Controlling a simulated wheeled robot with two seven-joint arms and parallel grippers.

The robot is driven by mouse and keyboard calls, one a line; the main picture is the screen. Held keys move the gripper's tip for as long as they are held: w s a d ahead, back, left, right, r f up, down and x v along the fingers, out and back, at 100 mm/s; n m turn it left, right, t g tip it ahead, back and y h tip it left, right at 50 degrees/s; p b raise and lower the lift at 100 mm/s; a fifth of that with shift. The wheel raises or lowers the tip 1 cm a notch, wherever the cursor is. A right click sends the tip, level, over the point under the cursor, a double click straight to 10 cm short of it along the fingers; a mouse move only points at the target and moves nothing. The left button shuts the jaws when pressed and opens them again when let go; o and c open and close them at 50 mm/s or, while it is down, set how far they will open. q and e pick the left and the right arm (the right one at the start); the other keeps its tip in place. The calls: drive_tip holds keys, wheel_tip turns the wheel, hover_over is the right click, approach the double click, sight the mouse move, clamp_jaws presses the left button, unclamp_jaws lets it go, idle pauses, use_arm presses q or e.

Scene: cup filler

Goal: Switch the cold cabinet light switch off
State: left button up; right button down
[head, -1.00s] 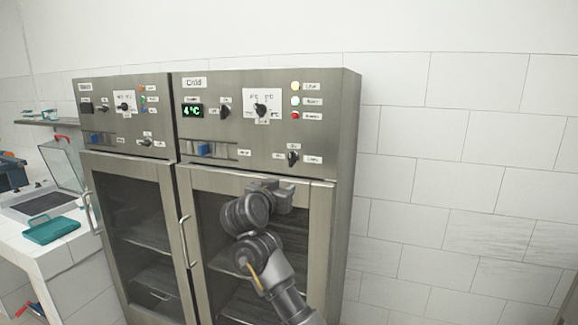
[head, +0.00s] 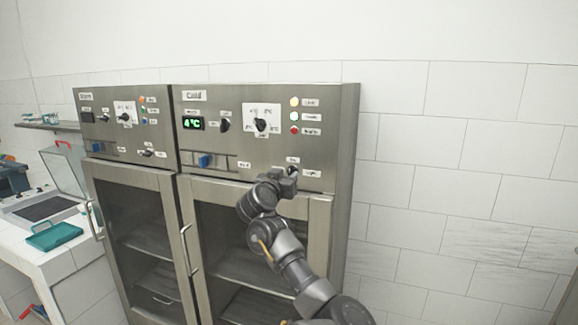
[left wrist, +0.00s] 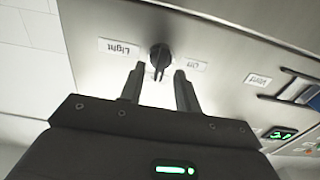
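The cold cabinet (head: 345,140) has a display reading 4 °C. Its light switch (head: 293,170) is a small black knob low on the right of the panel, partly hidden by my left gripper (head: 284,184) just below it. In the left wrist view the light switch (left wrist: 160,56) appears upside down beside a "Light" label (left wrist: 119,47) and another small label. There my left gripper (left wrist: 159,70) is open, its fingers on either side of the knob's lower part in the picture. I cannot tell whether they touch it. My right gripper is not in view.
Other knobs (head: 261,125), a blue switch (head: 205,161) and coloured lamps (head: 294,102) share the panel. The cold cabinet's glass door (head: 222,250) is shut below. The warm cabinet (head: 125,165) adjoins on the left. A bare tiled wall (head: 450,180) lies to the right.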

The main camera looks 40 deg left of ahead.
sight(290, 173)
use_arm(q)
drive_tip(key=shift+p+x, duration=0.35)
drive_tip(key=shift+x, duration=0.8)
clamp_jaws()
